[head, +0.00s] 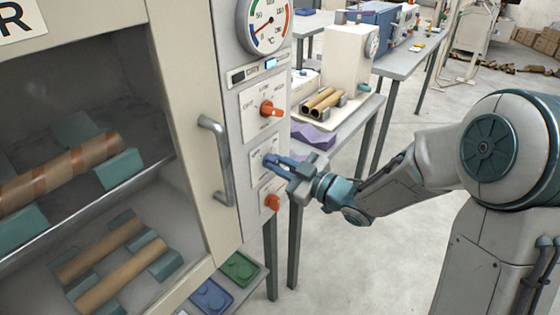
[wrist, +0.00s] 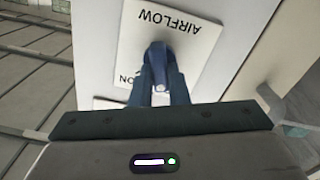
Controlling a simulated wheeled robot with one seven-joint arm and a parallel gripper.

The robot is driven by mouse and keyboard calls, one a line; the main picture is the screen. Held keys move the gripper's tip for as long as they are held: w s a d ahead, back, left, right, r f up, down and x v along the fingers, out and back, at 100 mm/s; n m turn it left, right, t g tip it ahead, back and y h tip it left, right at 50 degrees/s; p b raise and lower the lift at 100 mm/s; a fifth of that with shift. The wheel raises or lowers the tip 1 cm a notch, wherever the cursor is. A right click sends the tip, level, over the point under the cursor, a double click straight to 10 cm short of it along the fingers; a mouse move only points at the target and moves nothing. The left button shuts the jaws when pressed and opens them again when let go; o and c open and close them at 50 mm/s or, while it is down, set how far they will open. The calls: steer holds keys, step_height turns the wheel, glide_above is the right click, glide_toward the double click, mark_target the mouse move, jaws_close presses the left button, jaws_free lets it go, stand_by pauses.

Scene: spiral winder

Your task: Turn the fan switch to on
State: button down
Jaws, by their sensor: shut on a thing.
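The fan switch is a blue knob (wrist: 158,58) on a white plate (wrist: 190,40) marked AIRFLOW, shown upside down in the wrist view. The word ON is readable at the plate's lower left there. My gripper (wrist: 160,80) reaches the knob with its two dark blue fingers, one on each side, and is shut on it. In the head view my gripper (head: 272,161) is at the middle plate of the oven's control strip, and its fingers largely hide the knob. I cannot tell which mark the knob points to.
An orange knob (head: 268,108) is above the gripped switch and another orange knob (head: 272,202) is just below. The oven's door handle (head: 217,160) stands out to the left. A bench (head: 365,110) with machines is behind. Open floor lies below my arm.

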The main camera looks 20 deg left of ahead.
steer(key=shift+w+d+m+p, duration=0.1)
steer(key=shift+w+m+p, duration=0.05)
steer(key=shift+m+p, duration=2.4)
steer(key=shift+w+d+m+p, duration=0.1)
steer(key=shift+m+p, duration=1.45)
steer(key=shift+m, duration=1.9)
steer(key=shift+f, duration=0.1)
steer(key=c, duration=1.4)
jaws_free()
steer(key=b+v, duration=0.1)
steer(key=v, duration=1.2)
steer(key=shift+s+d, duration=0.2)
steer(key=shift+d, duration=0.15)
